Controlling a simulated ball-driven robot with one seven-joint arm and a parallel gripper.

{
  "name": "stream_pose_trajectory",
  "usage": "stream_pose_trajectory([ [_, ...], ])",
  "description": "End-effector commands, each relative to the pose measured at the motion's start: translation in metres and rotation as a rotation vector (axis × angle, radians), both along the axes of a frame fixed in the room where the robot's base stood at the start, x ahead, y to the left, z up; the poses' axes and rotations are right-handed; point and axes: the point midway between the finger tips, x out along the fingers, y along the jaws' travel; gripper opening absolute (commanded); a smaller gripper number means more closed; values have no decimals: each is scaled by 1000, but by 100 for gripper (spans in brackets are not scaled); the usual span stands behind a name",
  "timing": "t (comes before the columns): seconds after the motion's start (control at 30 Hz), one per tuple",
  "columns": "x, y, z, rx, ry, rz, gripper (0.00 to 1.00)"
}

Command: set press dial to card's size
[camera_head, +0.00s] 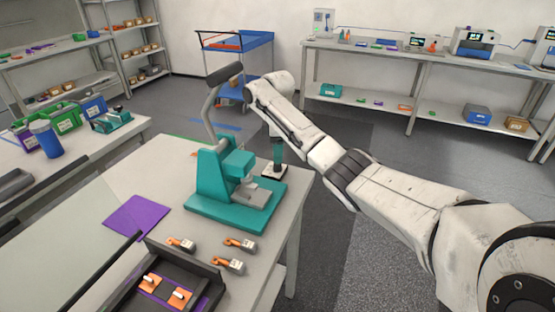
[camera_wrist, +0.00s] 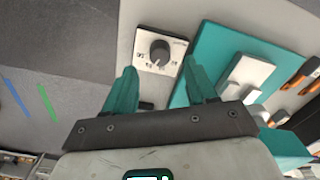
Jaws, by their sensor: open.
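The press (camera_head: 222,180) is a teal machine with a raised lever, standing on the near table; its teal base also shows in the wrist view (camera_wrist: 215,65). The dial (camera_wrist: 159,52) is a dark round knob on a white plate with small markings beside the press. In the head view its plate (camera_head: 273,172) sits at the table's far right corner. My gripper (camera_wrist: 159,70) is open with teal fingers apart, one on either side of the dial in the wrist view; contact cannot be told. In the head view my gripper (camera_head: 278,150) points down over the plate. I cannot make out a size card.
A purple sheet (camera_head: 137,217) lies left of the press. Several orange-and-grey parts (camera_head: 240,244) lie in front of it, near a dark tray (camera_head: 208,277). The press stands close to the dial. Floor is open right of the table.

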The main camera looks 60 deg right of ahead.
Motion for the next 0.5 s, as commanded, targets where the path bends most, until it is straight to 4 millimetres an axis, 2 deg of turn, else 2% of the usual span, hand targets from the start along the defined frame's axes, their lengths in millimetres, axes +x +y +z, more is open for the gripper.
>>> stream_pose_trajectory([
  [0.23, 1, 0, 47, -3, -1, 1, 56],
  [0.33, 0, 0, 58, -2, 0, 1, 56],
  [0.5, 0, 0, 66, -1, 0, 1, 56],
])
